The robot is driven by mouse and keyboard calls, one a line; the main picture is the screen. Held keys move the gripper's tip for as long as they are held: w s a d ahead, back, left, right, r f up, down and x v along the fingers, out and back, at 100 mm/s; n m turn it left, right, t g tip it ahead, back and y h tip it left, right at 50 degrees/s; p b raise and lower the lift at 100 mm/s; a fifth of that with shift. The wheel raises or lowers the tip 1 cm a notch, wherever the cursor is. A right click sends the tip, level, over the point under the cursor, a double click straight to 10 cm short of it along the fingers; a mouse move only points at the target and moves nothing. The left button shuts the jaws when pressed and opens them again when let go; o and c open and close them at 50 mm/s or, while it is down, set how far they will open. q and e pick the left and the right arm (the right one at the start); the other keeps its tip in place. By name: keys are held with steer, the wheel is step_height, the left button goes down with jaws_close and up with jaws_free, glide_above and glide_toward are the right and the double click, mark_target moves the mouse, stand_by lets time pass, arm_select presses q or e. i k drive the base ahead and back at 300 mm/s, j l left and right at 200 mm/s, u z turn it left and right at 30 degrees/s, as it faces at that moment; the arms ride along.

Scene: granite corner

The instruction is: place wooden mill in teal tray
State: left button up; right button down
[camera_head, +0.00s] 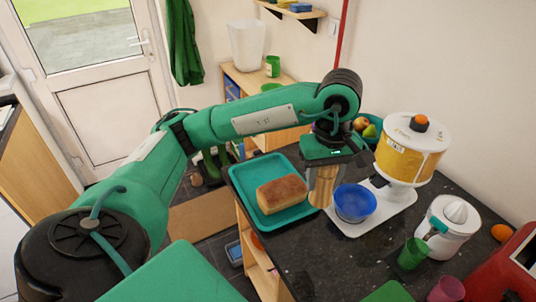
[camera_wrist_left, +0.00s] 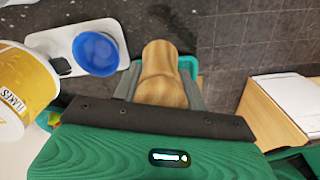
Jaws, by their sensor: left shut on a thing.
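The wooden mill (camera_head: 322,187) is upright in my left gripper (camera_head: 323,168), with the jaws on its two sides. It also shows between the fingers in the left wrist view (camera_wrist_left: 161,77). The teal tray (camera_head: 243,187) lies on the dark counter just left of the mill and holds a brown loaf (camera_head: 281,193). The mill's lower end meets the tray's right edge in the head view; I cannot tell whether it touches the counter. A strip of the tray (camera_wrist_left: 188,65) shows behind the mill in the wrist view. My right gripper is not in view.
A blue bowl (camera_head: 355,202) on the white base of a yellow-and-white dispenser (camera_head: 409,150) stands close right of the mill. A white juicer (camera_head: 447,226), a green cup (camera_head: 412,254) and a pink cup (camera_head: 447,290) stand farther right. The front counter is partly bare.

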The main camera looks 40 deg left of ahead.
mark_target(261, 175)
steer(key=i+j, duration=0.1)
steer(key=j, duration=0.25)
steer(key=i+j, duration=0.1)
steer(key=j, duration=0.25)
steer(key=i+j, duration=0.1)
steer(key=j, duration=0.65)
steer(key=i, duration=0.05)
